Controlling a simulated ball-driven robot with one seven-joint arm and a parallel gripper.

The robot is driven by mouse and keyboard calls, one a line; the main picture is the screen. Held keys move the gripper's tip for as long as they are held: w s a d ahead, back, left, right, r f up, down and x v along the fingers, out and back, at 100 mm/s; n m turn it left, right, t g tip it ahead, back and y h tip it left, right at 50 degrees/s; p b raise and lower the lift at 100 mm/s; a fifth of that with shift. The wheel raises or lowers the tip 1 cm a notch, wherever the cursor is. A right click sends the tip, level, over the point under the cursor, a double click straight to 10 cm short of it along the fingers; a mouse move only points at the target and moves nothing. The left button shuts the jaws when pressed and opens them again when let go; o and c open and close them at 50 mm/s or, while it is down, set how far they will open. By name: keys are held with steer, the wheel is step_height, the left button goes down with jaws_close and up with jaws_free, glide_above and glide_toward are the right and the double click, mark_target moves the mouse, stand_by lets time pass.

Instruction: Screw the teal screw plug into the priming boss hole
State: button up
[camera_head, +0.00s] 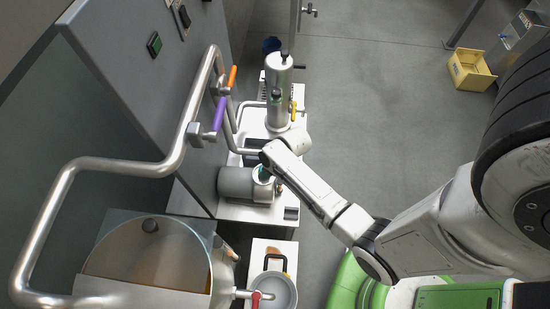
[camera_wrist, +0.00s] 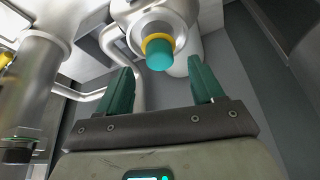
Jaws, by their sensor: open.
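In the wrist view a teal screw plug (camera_wrist: 160,55) sits at the end of a round metal boss (camera_wrist: 150,25), with a yellow ring around its base. How deep it sits in the hole cannot be told. My gripper (camera_wrist: 160,68) is open, with its two teal fingers apart on either side of the plug's line. The plug appears beyond the fingertips, not clamped. In the head view my gripper is mostly hidden by the wrist, over the grey pump cylinder (camera_head: 236,183). A small teal spot shows there, but I cannot tell whether it is plug or finger.
A bent steel pipe (camera_head: 165,165) with purple (camera_head: 219,114) and orange handles runs along the left cabinet. Upright metal cylinders (camera_head: 278,108) stand behind the pump. A round pot (camera_head: 275,291) is in front. The grey floor on the right is open, with a yellow crate (camera_head: 470,70) far off.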

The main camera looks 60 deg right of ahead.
steer(key=v, duration=0.8)
steer(key=shift+r, duration=0.15)
stand_by(0.5)
steer(key=s+a+r+g+b, duration=0.1)
steer(key=s+a+b, duration=0.1)
steer(key=s+a, duration=0.2)
steer(key=s+a+r+m+g+b, duration=0.1)
steer(key=s+a+r+g+b, duration=0.1)
steer(key=s+a, duration=0.3)
steer(key=a+b, duration=0.1)
steer(key=a, duration=0.1)
steer(key=shift+a+r+m+g+h, duration=0.3)
steer(key=shift+a, duration=0.1)
steer(key=shift+s, duration=0.1)
